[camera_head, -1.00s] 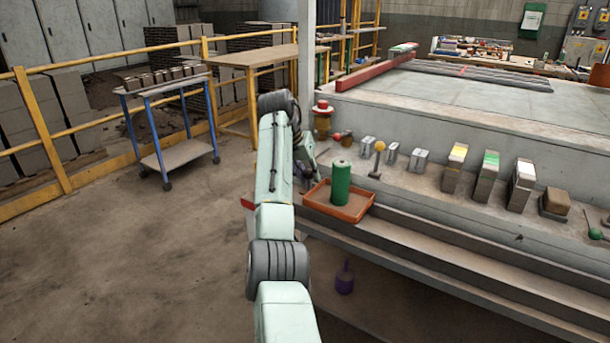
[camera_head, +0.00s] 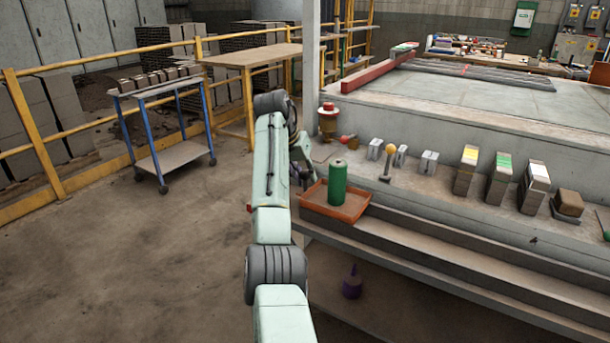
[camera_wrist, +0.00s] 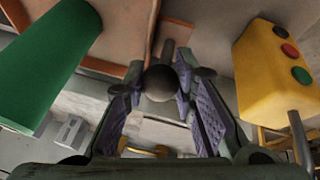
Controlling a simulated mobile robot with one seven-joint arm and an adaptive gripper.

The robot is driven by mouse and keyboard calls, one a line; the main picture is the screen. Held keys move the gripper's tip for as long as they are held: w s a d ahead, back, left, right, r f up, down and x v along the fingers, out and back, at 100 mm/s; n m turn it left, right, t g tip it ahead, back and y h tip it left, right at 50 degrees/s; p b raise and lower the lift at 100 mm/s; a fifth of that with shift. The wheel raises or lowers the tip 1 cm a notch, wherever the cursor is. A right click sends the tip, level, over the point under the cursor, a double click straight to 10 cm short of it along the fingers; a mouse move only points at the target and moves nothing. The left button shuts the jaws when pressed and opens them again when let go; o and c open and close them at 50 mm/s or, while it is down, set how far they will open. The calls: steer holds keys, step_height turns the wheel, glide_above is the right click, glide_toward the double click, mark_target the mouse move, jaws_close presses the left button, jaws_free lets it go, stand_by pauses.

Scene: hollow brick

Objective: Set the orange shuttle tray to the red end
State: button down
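The orange shuttle tray (camera_head: 351,214) sits on the ledge in the head view with an upright green cylinder (camera_head: 337,184) in it. In the wrist view the tray (camera_wrist: 112,38) fills the upper left, with the cylinder (camera_wrist: 45,65) at the left. My gripper (camera_head: 306,168) is at the tray's far left side, partly hidden by my arm. In the wrist view my gripper (camera_wrist: 162,88) has its two pads spread apart, with a dark ball knob (camera_wrist: 160,84) on a rod between the fingertips. I cannot tell whether the pads touch it. No marked red end is clear.
A yellow box with buttons (camera_wrist: 262,68) is close to the right finger. A red-topped post (camera_head: 328,118) stands behind the gripper. A yellow-knobbed lever (camera_head: 390,160) and several blocks (camera_head: 467,172) stand along the ledge to the right.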

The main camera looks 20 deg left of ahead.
steer(key=c, duration=1.7)
jaws_free()
steer(key=shift+w+a+r, duration=0.1)
steer(key=shift+a+r, duration=0.15)
steer(key=o, duration=0.4)
steer(key=shift+f, duration=0.2)
steer(key=shift+r, duration=0.1)
steer(key=v, duration=1.2)
steer(key=shift+a, duration=0.1)
